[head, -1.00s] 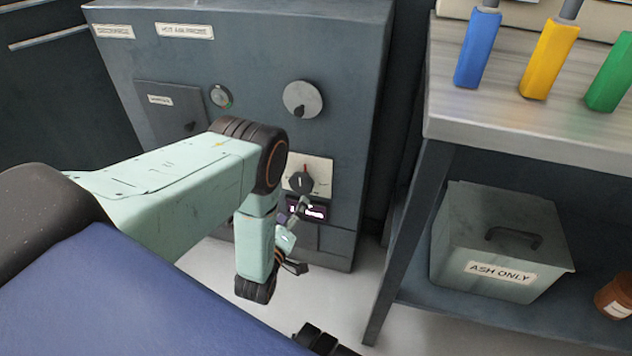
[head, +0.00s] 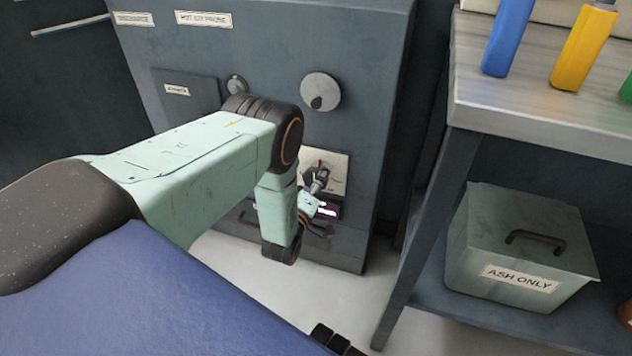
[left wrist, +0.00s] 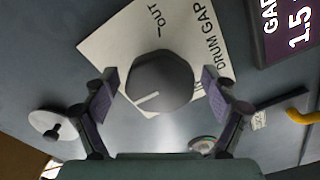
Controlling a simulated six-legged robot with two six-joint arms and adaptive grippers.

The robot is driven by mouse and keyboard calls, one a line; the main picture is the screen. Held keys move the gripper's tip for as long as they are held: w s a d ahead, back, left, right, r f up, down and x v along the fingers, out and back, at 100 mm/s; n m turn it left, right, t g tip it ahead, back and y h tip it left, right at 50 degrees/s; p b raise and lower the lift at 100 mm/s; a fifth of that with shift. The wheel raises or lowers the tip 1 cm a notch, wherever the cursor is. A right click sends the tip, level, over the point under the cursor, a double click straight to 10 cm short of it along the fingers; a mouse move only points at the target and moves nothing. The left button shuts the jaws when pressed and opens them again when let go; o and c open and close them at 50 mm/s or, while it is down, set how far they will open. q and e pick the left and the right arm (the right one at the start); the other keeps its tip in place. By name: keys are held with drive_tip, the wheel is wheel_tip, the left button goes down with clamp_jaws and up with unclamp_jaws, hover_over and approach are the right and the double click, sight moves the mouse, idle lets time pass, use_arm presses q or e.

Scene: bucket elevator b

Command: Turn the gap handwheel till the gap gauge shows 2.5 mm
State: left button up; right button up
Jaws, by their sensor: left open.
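The gap handwheel is a dark round knob (left wrist: 160,82) with a white pointer line, on a pale plate (left wrist: 118,48) lettered "OUT" and "DRUM GAP". In the head view the plate (head: 339,173) is on the grey cabinet front, with the knob partly hidden by my gripper. The gap gauge (left wrist: 284,28) is a dark purple display reading 1.5, cut off by the frame edge; in the head view its screen (head: 328,210) is too small to read. My left gripper (head: 318,180) is open, its fingers on either side of the knob in the wrist view (left wrist: 160,92); no contact shows. My right gripper is not in view.
A grey dial (head: 320,92) with a small black knob is above the plate.

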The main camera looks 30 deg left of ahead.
use_arm(q)
drive_tip(key=shift+c, duration=0.2)
drive_tip(key=c, duration=1.1)
drive_tip(key=shift+m, duration=0.3)
drive_tip(key=m+p, duration=0.1)
drive_tip(key=m, duration=0.2)
drive_tip(key=shift+m, duration=0.3)
drive_tip(key=m, duration=0.3)
drive_tip(key=shift+m+p, duration=0.3)
drive_tip(key=shift+p, duration=0.05)
drive_tip(key=m, duration=0.4)
drive_tip(key=shift+p, duration=0.35)
drive_tip(key=shift+a+m, duration=0.1)
drive_tip(key=shift+m, duration=1.9)
